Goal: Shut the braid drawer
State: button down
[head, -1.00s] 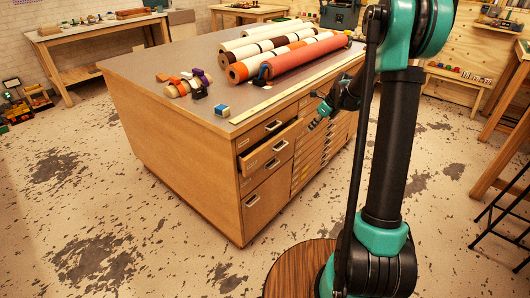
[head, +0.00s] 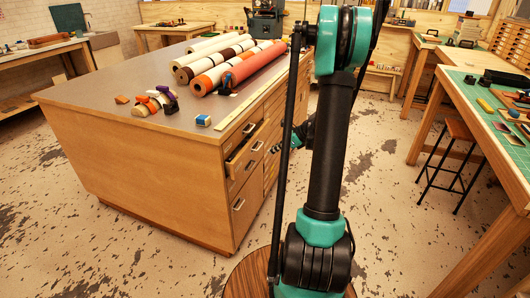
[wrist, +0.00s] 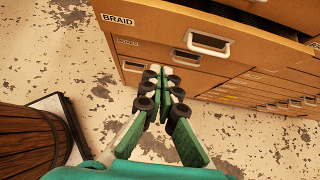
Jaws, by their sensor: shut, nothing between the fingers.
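The braid drawer (wrist: 165,36) has a wooden front with a BRAID label and a pale metal handle (wrist: 208,42). It stands partly pulled out, with a dark gap above its front. In the head view the same drawer (head: 246,158) sticks out below the top drawer, near the cabinet's corner. My gripper (wrist: 160,76) is shut and empty, below and to the left of the handle in the wrist view, apart from the handle. Whether it touches the front cannot be told.
The wooden cabinet (head: 150,160) carries several long rolls (head: 235,68) and small items on its grey top. A drawer below (wrist: 133,66) shows its own handle. A workbench (head: 480,115) and stool (head: 460,150) stand at right. Open floor lies in front.

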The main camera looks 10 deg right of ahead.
aim_at(247, 150)
jog(key=x, duration=0.3)
jog(key=r+x, duration=0.1)
jog(key=x, duration=0.2)
jog(key=a+x, duration=0.1)
jog(key=x, duration=0.3)
jog(key=shift+w+r, duration=0.2)
jog(key=shift+w, duration=0.1)
jog(key=shift+w+a, duration=0.4)
jog(key=shift+a, duration=0.1)
jog(key=shift+w+a, duration=0.75)
jog(key=shift+a, duration=0.2)
jog(key=shift+w+a, duration=0.7)
jog(key=shift+a, duration=0.3)
